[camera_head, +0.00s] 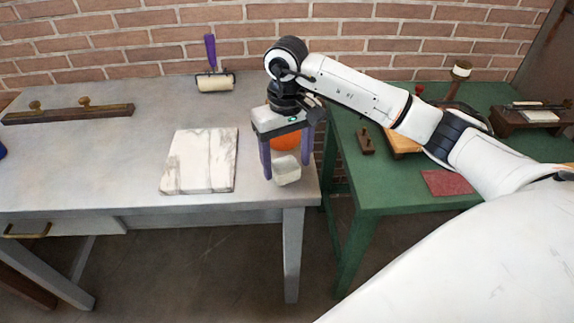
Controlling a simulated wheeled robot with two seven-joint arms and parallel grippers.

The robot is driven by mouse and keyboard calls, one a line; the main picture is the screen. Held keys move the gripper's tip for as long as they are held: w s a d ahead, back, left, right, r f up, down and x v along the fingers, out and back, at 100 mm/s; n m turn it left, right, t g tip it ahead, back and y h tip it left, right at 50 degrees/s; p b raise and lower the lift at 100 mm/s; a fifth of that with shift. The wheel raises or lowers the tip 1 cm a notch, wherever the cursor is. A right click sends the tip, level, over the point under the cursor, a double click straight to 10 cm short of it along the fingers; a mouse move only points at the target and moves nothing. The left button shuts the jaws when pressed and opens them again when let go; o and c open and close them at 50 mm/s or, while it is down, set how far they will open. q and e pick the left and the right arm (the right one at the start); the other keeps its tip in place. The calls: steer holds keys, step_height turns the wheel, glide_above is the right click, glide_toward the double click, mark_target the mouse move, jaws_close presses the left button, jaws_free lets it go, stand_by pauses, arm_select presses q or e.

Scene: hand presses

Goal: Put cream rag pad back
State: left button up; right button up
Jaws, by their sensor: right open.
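The cream rag pad (287,172) is a small pale block near the right front corner of the grey table. My right gripper (286,169) points down over it, its two purple fingers apart, one on each side of the pad. I cannot tell whether either finger touches the pad. My left gripper is not in view.
A round orange object (286,140) stands just behind the pad, partly hidden by my gripper. A marble slab (200,160) lies to the left. A purple-handled roller (213,80) and a knobbed wooden bar (68,113) are farther back. The green table (375,195) at right holds several tools.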

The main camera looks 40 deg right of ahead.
mark_target(287, 165)
step_height(287, 165, up, 10)
steer(key=shift+r+b, duration=0.15)
steer(key=shift+b, duration=0.15)
steer(key=shift+s, duration=0.1)
stand_by(0.4)
